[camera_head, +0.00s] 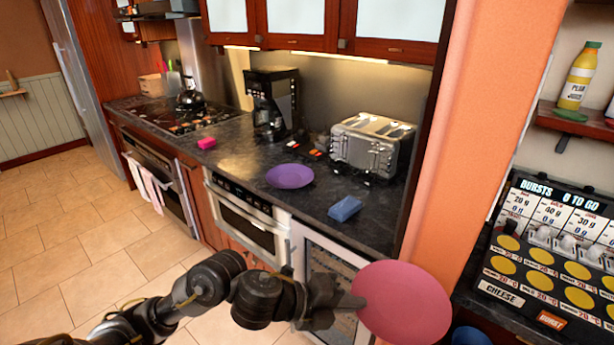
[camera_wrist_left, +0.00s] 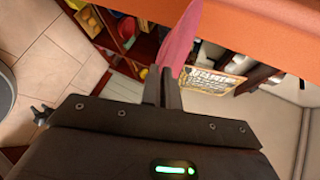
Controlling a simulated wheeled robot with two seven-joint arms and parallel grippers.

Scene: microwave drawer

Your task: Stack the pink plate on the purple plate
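The pink plate (camera_head: 404,304) is held in the air at the lower right of the head view, in front of the counter. My left gripper (camera_head: 358,300) is shut on the plate's left edge. In the left wrist view the fingers (camera_wrist_left: 162,88) pinch the pink plate (camera_wrist_left: 178,42), which shows nearly edge-on. The two plates are apart. My right gripper is not in view.
On the dark counter (camera_head: 240,160), a silver toaster (camera_head: 372,144) stands right of the purple plate and a black coffee maker (camera_head: 271,104) behind it. An orange wall post (camera_head: 480,140) bounds the right.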

